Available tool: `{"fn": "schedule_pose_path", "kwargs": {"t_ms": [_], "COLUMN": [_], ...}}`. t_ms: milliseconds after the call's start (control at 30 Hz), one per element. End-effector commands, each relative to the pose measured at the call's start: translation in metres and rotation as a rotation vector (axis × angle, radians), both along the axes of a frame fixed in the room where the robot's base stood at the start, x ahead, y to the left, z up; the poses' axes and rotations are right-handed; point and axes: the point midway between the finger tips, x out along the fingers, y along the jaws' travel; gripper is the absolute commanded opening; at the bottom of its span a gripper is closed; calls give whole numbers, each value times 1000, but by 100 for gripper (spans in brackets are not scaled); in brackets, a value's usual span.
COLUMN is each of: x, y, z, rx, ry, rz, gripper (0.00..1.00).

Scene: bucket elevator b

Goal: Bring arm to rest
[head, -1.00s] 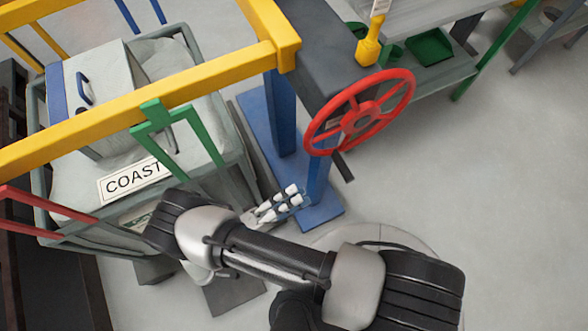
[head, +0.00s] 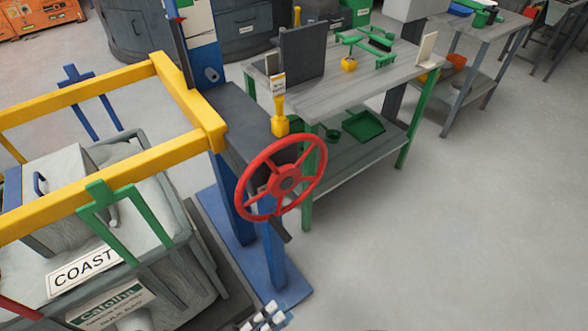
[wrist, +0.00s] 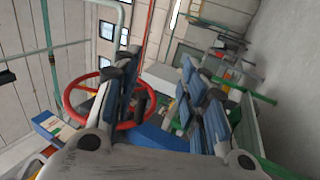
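My gripper (wrist: 165,75) shows in the wrist view with its two blue-padded fingers apart and nothing between them. In the head view only its pale fingertips (head: 264,318) show at the bottom edge, near the foot of the blue post; the rest of my arm is out of frame. A red handwheel (head: 281,178) stands above and apart from the fingertips. It also shows in the wrist view (wrist: 72,97), partly behind the left finger.
A yellow rail (head: 100,168) and a grey bin (head: 190,268) labelled COAST stand at left. The blue frame has a base plate (head: 290,285). A workbench (head: 345,92) with green tools stands behind the wheel. Open floor (head: 450,230) lies at right.

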Motion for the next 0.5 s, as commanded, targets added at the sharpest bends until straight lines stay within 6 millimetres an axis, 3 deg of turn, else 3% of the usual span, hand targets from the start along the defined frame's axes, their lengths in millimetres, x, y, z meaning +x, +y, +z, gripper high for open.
{"fn": "schedule_pose_path", "kwargs": {"t_ms": [500], "x": [36], "y": [-12], "z": [71], "rx": [259], "ry": [234], "rz": [-398], "gripper": [40]}}
